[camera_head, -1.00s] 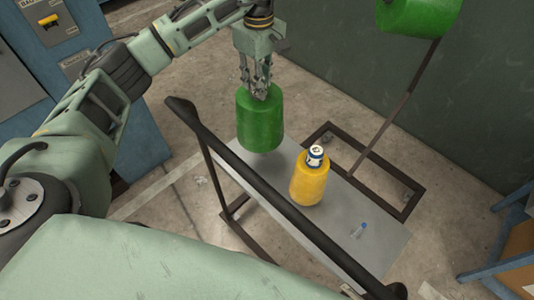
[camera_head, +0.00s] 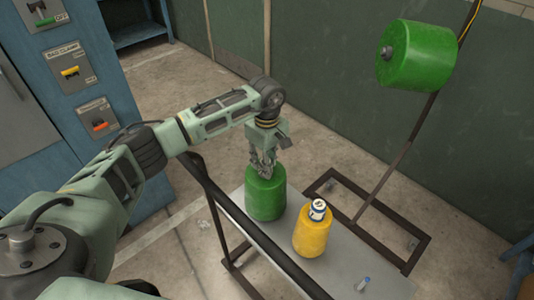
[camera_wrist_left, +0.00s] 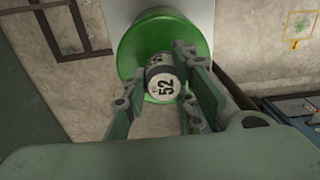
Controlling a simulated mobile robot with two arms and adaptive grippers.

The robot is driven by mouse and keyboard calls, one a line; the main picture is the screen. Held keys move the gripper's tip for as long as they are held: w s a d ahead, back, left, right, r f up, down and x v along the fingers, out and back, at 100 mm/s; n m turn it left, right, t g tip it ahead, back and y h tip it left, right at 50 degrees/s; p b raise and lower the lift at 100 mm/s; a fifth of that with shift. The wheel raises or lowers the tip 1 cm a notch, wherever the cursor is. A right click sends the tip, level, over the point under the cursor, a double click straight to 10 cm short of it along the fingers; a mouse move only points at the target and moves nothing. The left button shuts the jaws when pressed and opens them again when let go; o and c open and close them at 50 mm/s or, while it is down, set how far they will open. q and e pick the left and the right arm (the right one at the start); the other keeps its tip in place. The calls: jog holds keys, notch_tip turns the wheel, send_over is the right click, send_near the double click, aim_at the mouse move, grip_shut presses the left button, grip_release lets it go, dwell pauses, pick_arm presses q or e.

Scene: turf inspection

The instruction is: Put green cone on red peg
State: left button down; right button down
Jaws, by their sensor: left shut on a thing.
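My left gripper (camera_head: 264,166) points down and is shut on the top of a green cone (camera_head: 266,198). The cone is upright over the left end of a narrow grey table; I cannot tell whether its base touches the top. In the left wrist view, the gripper's fingers (camera_wrist_left: 182,95) hold a dark core with a pale end marked "52" (camera_wrist_left: 165,86), inside the green cone (camera_wrist_left: 138,45). No red peg is clearly visible. My right gripper is not in view.
A yellow cone (camera_head: 312,238) with a white-and-blue top stands on the grey table (camera_head: 350,262), right of the held cone. A black rail (camera_head: 240,218) runs along the table's near side. A blue switch cabinet (camera_head: 75,70) stands left.

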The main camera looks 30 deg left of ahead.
pick_arm(q)
jog(key=shift+w+d+r, duration=0.1)
jog(key=shift+r, duration=0.05)
jog(key=c, duration=1.9)
grip_release()
jog(key=shift+f, duration=0.2)
jog(key=o, duration=0.4)
jog(key=shift+s+r, duration=0.1)
jog(key=shift+s, duration=0.1)
jog(key=shift+o, duration=0.3)
jog(key=shift+r, duration=0.15)
notch_tip(320, 180, up, 12)
jog(key=b, duration=0.3)
jog(key=shift+b, duration=0.4)
